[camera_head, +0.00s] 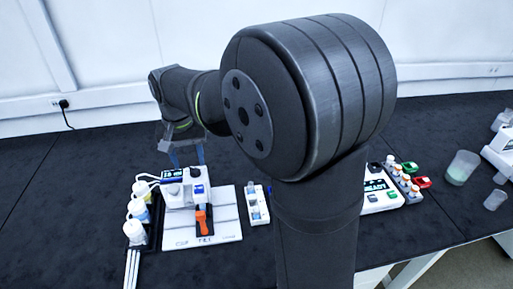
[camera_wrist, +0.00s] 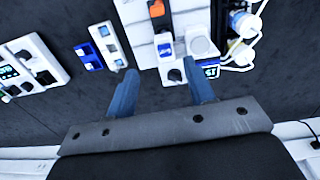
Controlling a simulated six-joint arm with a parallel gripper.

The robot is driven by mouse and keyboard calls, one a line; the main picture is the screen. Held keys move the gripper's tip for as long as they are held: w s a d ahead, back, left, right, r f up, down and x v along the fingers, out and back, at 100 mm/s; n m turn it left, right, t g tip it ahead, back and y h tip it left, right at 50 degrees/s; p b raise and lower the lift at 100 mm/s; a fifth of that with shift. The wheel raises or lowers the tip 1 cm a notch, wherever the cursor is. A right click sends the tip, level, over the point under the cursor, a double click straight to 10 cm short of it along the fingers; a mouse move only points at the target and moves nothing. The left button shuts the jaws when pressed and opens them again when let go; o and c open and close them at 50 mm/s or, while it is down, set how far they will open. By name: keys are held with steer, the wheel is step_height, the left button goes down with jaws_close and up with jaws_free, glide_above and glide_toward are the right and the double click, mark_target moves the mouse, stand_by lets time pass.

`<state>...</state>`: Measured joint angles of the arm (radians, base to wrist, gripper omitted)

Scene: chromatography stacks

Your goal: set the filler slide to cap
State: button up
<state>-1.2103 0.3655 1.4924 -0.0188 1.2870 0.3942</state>
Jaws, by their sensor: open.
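The filler (camera_head: 228,222) is a white base plate with dark lettering along its front edge, too small to read surely. An orange slide part (camera_head: 203,220) sits in a dark channel, below a white block with a blue label (camera_head: 198,189). In the wrist view the orange part (camera_wrist: 157,9) is at the top edge and the blue label (camera_wrist: 164,48) is lower. My gripper (camera_head: 186,160) is behind and above the filler, apart from the slide. In the wrist view my gripper (camera_wrist: 160,70) has its blue fingers spread with nothing between them.
White bottles (camera_head: 135,231) with tubes stand left of the filler. A small white and blue holder (camera_head: 257,206) is to its right. A device reading READY (camera_head: 382,196), vials and a beaker (camera_head: 462,167) are farther right. My arm hides the middle of the bench.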

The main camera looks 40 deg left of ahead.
mark_target(200, 213)
steer(key=f, duration=0.6)
steer(key=s+d+f, duration=0.1)
steer(key=f, duration=0.5)
steer(key=s+d+f, duration=0.1)
steer(key=f, duration=0.6)
steer(key=shift+d, duration=0.25)
steer(key=shift+c, duration=0.4)
